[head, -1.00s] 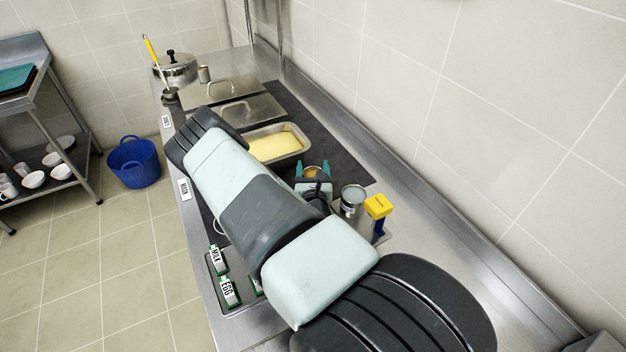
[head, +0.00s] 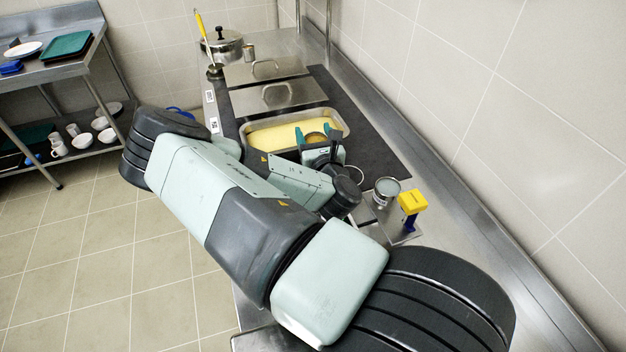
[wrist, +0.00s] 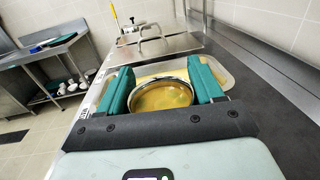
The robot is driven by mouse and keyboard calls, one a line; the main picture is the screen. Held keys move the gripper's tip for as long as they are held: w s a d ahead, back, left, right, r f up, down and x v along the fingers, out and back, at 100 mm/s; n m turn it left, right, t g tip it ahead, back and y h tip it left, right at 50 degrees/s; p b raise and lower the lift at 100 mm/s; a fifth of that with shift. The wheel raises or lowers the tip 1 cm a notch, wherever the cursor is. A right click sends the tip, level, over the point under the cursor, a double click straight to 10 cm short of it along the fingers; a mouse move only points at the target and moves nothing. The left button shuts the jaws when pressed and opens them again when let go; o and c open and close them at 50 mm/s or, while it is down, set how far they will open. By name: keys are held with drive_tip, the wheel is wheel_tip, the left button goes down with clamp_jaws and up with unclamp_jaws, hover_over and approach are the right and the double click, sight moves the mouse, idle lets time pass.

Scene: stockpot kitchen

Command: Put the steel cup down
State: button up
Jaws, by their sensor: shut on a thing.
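The steel cup (wrist: 161,96) shows in the wrist view with a round metal rim and amber liquid with green bits inside. My gripper (wrist: 164,88) is shut on it, with one green finger on each side. In the head view my gripper (head: 317,134) and the cup (head: 315,138) are at the near right part of a tray of yellow food (head: 340,121). My own arm hides much of the counter there. I cannot tell how high the cup is held or whether its base touches anything.
Lidded steel pans (head: 278,93) lie beyond the tray, with a pot (head: 222,47) behind. A grey can (head: 386,190) and a yellow-topped blue stand (head: 411,203) stand to the right. The dark mat (head: 375,145) is bare right of the tray.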

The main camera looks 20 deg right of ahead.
drive_tip(key=shift+n+y, duration=0.6)
drive_tip(key=shift+y, duration=0.3)
drive_tip(key=shift+s+a+f, duration=0.1)
drive_tip(key=shift+a+f, duration=0.35)
drive_tip(key=shift+f, duration=1.2)
drive_tip(key=shift+w+a+f, duration=0.1)
drive_tip(key=shift+a+f, duration=0.4)
drive_tip(key=shift+f, duration=1.2)
drive_tip(key=shift+s+a+f, duration=0.1)
drive_tip(key=shift+a+f, duration=0.35)
drive_tip(key=shift+f, duration=1.2)
drive_tip(key=shift+f, duration=0.1)
drive_tip(key=o, duration=1.2)
